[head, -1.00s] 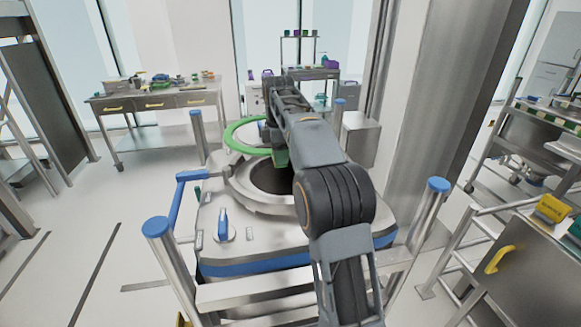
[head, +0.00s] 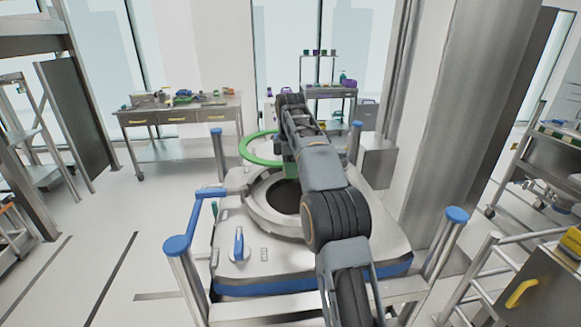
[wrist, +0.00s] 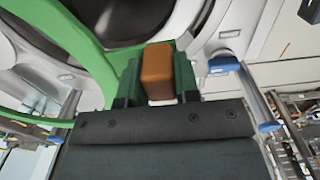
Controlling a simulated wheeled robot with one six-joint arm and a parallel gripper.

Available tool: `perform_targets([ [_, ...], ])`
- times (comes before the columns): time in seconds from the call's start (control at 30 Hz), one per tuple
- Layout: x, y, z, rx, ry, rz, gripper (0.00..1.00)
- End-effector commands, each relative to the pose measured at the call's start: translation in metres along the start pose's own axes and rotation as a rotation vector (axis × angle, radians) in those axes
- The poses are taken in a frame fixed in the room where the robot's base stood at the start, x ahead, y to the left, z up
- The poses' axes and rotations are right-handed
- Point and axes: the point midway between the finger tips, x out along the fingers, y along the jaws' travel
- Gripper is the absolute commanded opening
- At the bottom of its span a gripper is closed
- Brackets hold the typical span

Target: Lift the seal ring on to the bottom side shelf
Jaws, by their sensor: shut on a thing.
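The seal ring is a large green ring (head: 246,151) in the head view, held out to the left of my gripper (head: 285,158) above the far part of a steel machine (head: 262,262). In the wrist view the green band of the ring (wrist: 68,26) crosses the upper left. There my gripper (wrist: 157,72) is shut on the ring at a brown block with green pieces on both sides. The exact contact is hidden. Part of the ring is behind my arm in the head view. I cannot tell which shelf is the bottom side shelf.
The machine has a round dark opening (head: 285,196) and blue-capped posts, such as the front left post (head: 176,246). A steel table (head: 182,113) with a lower shelf stands back left. A shelved cart (head: 550,160) stands at right. Open floor lies left.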

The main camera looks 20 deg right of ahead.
Motion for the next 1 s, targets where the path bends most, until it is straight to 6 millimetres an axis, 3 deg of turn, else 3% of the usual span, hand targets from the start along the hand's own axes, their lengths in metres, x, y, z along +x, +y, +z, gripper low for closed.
perform_targets([
  [1.0, -0.041, 0.0, 0.0, 0.0, 0.0, 0.002, 0.02],
])
